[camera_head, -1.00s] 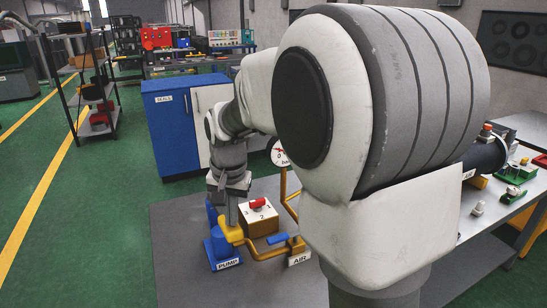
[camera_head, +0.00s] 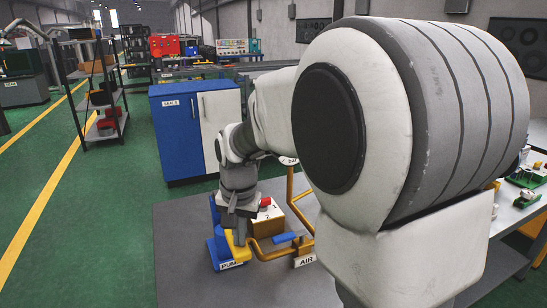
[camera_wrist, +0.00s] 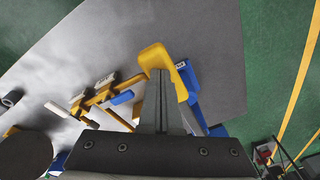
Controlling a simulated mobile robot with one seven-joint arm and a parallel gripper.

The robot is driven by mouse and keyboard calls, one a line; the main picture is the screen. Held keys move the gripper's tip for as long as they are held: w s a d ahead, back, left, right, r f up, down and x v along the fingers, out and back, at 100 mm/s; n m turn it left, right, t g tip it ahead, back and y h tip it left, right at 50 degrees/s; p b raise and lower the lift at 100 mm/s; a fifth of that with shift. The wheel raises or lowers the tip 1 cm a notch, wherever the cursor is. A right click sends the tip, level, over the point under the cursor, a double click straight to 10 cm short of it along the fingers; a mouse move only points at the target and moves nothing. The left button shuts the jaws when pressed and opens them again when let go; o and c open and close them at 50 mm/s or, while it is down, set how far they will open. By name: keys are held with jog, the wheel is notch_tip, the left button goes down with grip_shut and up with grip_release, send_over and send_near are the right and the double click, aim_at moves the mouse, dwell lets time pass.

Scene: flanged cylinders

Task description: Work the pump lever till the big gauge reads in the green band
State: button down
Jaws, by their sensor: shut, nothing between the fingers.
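A yellow selector box (camera_head: 267,222) with a red knob stands right behind my gripper. A blue handle (camera_head: 285,238) and yellow pipe (camera_head: 300,204) stand near the AIR label (camera_head: 305,261). A blue-and-white cabinet (camera_head: 180,135) is behind.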

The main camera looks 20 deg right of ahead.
notch_tip(320, 180, down, 3)
jog(key=shift+s+b, duration=0.1)
jog(key=shift+b, duration=1)
jog(key=r+p, duration=0.2)
jog(key=r, duration=0.1)
jog(key=w+r+p, duration=0.1)
jog(key=r+p, duration=0.2)
jog(key=w+r+p, duration=0.1)
jog(key=r+p, duration=0.2)
jog(key=shift+r, duration=0.1)
